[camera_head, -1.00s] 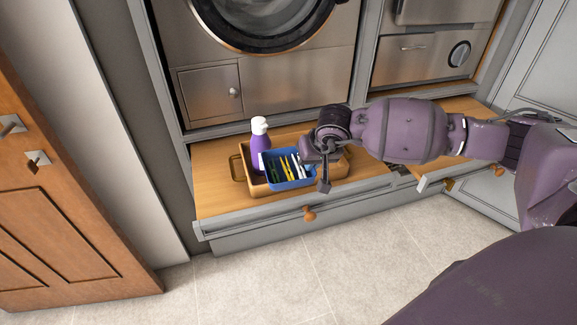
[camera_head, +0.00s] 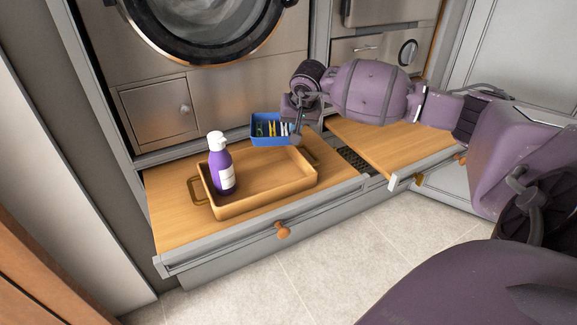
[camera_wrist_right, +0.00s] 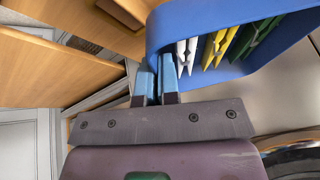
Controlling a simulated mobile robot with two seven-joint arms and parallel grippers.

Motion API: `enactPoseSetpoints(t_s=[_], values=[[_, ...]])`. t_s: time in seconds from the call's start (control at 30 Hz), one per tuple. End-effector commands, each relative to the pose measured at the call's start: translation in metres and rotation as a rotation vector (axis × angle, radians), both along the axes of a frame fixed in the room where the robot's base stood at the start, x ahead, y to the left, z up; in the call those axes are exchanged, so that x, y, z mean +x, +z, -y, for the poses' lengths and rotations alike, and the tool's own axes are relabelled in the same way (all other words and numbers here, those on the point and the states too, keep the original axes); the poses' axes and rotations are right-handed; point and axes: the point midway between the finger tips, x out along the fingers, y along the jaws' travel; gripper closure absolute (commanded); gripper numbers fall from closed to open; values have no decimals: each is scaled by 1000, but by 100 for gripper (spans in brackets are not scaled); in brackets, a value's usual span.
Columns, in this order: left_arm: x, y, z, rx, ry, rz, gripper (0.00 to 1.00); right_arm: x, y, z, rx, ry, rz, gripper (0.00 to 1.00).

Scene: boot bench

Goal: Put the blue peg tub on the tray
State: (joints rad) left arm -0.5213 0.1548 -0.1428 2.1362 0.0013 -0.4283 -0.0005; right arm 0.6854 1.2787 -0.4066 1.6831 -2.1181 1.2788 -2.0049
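The blue peg tub (camera_head: 268,141) holds white, yellow and green pegs and is at the back right of the tray in the head view. My right gripper (camera_head: 296,137) is shut on the tub's wall at its right side. In the wrist view, the fingers (camera_wrist_right: 156,84) close on the wall of the tub (camera_wrist_right: 215,14). The tan tray (camera_head: 265,201) lies on the left pull-out board, and a purple bottle with a white cap (camera_head: 221,168) stands at its left end. I cannot tell how high the tub is held. My left gripper is not in view.
The tray's middle and right are bare. A second pull-out board (camera_head: 385,147) is at the right, under my right arm. A steel front with a round door (camera_head: 205,25) rises behind. The floor (camera_head: 350,250) in front is clear.

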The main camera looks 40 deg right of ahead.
Motion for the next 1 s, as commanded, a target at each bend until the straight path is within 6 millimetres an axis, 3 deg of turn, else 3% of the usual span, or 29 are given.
enactPoseSetpoints(t_s=[0.03, 0.33, 0.67, 0.9, 1.0], values=[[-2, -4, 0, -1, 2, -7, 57, -1, -16, -1, 3, -1, -6, 100], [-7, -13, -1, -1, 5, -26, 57, 0, -75, 0, 2, -1, -4, 100], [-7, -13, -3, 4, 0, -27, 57, 0, -96, 0, 0, 0, 0, 100], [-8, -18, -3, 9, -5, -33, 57, -1, -129, 0, 2, -1, -4, 100], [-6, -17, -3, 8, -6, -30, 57, 0, -133, 0, 0, 0, 0, 100]])
